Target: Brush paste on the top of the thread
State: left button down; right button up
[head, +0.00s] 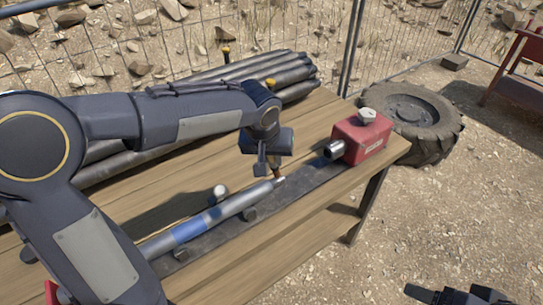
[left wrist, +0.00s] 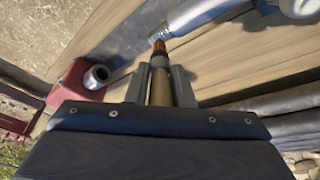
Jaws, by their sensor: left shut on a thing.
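A grey pipe (head: 215,215) with a blue band lies along a dark strip on the wooden bench. Its threaded end (head: 279,181) points right, and the thread (left wrist: 159,37) also shows at the top of the left wrist view. My left gripper (head: 263,168) is just above this end. It is shut on a brush (left wrist: 160,86) with a brown handle and a copper-coloured band. The brush tip is at the thread or very close over it; I cannot tell whether it touches. My right gripper (head: 455,296) is partly in view at the bottom right, away from the bench.
A red box (head: 360,138) with a metal stub facing the pipe stands at the bench's right end. A tyre (head: 410,110) lies beyond the right end. The bench (head: 285,235) is bare along its front.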

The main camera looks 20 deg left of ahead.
pick_arm(q)
jog(key=shift+f+b, duration=0.35)
jog(key=shift+f, duration=0.15)
jog(key=shift+r, duration=0.1)
